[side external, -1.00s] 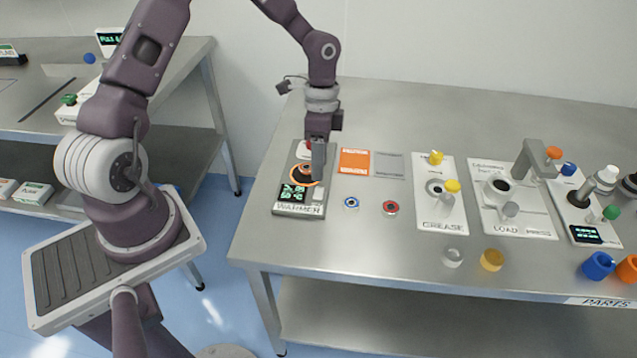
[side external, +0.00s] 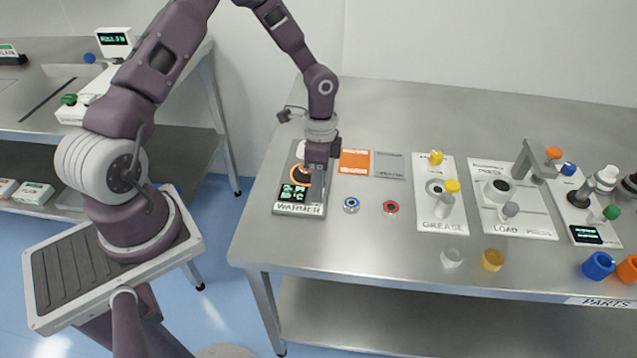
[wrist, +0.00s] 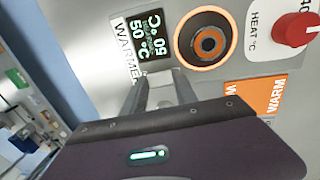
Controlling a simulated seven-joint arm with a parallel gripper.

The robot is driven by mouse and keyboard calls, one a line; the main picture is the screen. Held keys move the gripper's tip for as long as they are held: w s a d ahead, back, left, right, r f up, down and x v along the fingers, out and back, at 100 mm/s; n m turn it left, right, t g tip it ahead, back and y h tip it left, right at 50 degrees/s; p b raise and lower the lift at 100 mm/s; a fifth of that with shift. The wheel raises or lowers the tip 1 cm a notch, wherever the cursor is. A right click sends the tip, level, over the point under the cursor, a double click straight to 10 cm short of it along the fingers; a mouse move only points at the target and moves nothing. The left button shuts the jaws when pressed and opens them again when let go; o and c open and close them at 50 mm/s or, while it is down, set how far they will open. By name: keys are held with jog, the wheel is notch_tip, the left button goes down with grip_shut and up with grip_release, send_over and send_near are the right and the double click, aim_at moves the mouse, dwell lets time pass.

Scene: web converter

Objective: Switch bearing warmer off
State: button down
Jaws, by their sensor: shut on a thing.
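The bearing warmer (side external: 284,209) is a grey box labelled WARMER at the left of the table. Its display (side external: 292,194) is lit green, and in the wrist view the display (wrist: 146,38) reads 50 °C twice. An orange-ringed dark round plate (wrist: 208,38) glows beside it. A red knob (wrist: 296,30) stands on a panel marked HEAT °C. My gripper (side external: 317,198) is down at the warmer's front right corner, where it covers a small pale switch.
An orange WARM pad (side external: 354,161) and a grey pad (side external: 389,164) lie right of the warmer. Blue-ringed (side external: 351,205) and red-ringed (side external: 391,208) bearings lie in front. The grease station (side external: 437,218) and load press (side external: 532,224) stand further right. The table's back is clear.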

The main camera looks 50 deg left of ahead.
jog(key=shift+s+d+f+t+y, duration=0.1)
jog(key=shift+s+d+t+y, duration=0.1)
jog(key=shift+t+y, duration=0.35)
jog(key=shift+s+d+t+y, duration=0.1)
jog(key=shift+s+t+y, duration=0.1)
jog(key=shift+t+y, duration=0.55)
jog(key=c, duration=1.2)
grip_release()
jog(key=shift+c, duration=0.2)
jog(key=r, duration=0.5)
jog(key=s+d+r, duration=0.1)
jog(key=r, duration=0.1)
jog(key=shift+r, duration=0.15)
